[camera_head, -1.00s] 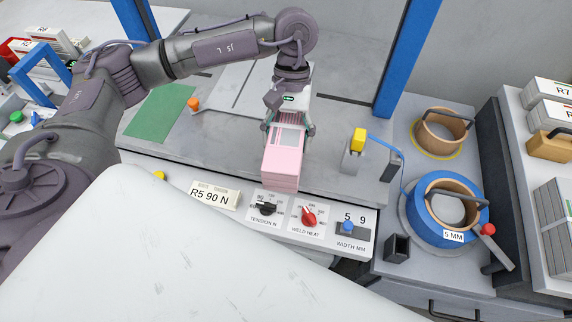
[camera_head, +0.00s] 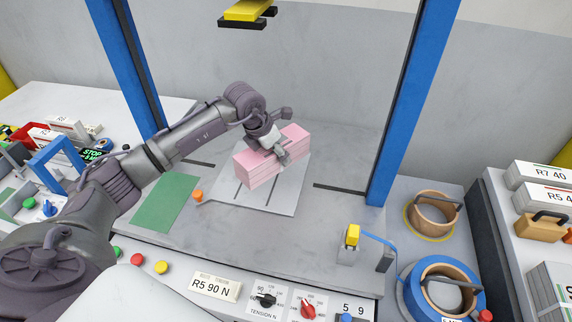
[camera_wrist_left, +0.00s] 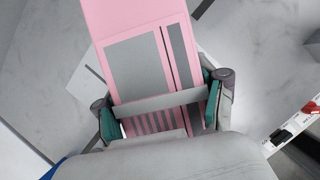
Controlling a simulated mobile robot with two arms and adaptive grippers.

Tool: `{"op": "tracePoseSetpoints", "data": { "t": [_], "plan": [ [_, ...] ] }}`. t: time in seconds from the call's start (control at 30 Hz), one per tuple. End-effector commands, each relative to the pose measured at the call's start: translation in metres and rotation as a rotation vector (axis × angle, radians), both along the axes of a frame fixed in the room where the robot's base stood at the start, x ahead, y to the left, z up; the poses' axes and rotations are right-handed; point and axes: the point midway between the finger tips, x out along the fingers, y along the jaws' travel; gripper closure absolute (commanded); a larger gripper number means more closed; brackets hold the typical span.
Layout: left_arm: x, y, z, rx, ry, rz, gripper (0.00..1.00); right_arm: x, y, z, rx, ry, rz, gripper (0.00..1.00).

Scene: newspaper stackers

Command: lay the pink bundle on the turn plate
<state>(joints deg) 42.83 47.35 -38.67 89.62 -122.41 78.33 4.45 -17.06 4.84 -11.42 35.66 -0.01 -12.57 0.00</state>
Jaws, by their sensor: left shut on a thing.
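The pink bundle (camera_head: 262,164) is a long block of stacked pink sheets. My left gripper (camera_head: 278,150) is shut on it and holds it slantwise over the pale turn plate (camera_head: 284,198). In the left wrist view the bundle (camera_wrist_left: 140,15) runs up between the fingers of the gripper (camera_wrist_left: 162,110), with a grey panel printed on its top face. The plate is light grey with dark slots, and the bundle hides its far part. I cannot tell whether the bundle touches the plate. My right gripper is not in view.
Blue posts (camera_head: 408,110) stand left and right of the plate. A green mat (camera_head: 165,203) and an orange knob (camera_head: 197,195) lie left of it. A yellow-topped device (camera_head: 352,236) stands at the front right. A yellow and black part (camera_head: 248,12) hangs overhead.

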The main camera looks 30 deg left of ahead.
Motion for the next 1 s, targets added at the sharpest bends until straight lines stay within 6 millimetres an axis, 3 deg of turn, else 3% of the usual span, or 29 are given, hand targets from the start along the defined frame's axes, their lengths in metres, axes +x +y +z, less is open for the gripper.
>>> {"op": "tracePoseSetpoints", "data": {
  "t": [0.2,0.4,1.0],
  "plan": [
    [0.018,0.039,0.007,-0.003,-0.006,0.388,0.99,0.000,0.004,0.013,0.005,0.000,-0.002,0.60],
    [0.024,0.058,0.007,-0.005,-0.005,0.572,0.99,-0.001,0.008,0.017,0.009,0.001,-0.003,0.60],
    [0.025,0.062,0.005,-0.005,-0.010,0.600,0.99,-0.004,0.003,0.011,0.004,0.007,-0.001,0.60]
  ]
}}
